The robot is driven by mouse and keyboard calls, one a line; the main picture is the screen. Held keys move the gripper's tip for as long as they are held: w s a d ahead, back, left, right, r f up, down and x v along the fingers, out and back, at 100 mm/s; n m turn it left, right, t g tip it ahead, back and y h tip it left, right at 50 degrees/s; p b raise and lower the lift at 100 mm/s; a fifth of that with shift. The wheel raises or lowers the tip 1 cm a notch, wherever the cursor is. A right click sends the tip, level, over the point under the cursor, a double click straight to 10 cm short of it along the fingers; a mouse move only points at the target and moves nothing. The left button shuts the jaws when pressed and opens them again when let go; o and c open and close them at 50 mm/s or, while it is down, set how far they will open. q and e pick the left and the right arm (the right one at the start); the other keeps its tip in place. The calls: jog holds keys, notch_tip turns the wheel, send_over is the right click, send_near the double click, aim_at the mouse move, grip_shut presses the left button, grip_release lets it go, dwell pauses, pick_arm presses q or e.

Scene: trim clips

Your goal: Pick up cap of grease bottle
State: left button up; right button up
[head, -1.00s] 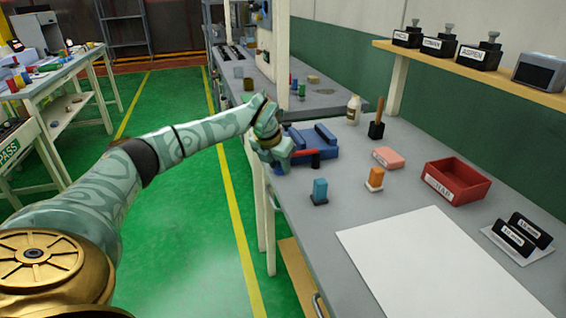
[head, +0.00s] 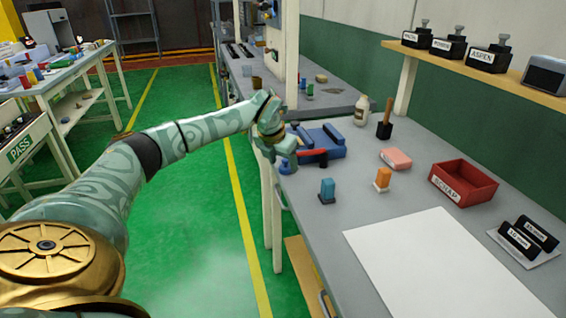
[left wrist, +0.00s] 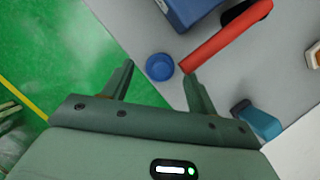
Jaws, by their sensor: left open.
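A round blue cap (left wrist: 160,66) lies near the table's edge in the left wrist view, beside a blue fixture (left wrist: 190,10) with a red handle (left wrist: 228,40). In the head view the cap (head: 285,168) is just below my left gripper (head: 286,154). My left gripper is open; in the left wrist view its fingertips (left wrist: 159,74) lie on either side of the cap, with nothing held. The height left between fingers and cap is hard to tell. A cream bottle (head: 361,111) stands upright at the back of the table. My right gripper is out of view.
The blue fixture (head: 325,139) is right of the gripper. A white sheet (head: 440,262) covers the table's front. Left of the table is open green floor.

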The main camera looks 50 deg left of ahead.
pick_arm(q)
jog(key=p+v, duration=0.5)
jog(key=v, duration=1)
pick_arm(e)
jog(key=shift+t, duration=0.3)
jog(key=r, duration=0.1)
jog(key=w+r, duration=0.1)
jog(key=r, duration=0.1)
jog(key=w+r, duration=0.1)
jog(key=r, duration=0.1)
pick_arm(q)
jog(key=shift+o, duration=0.2)
jog(key=shift+a, duration=0.1)
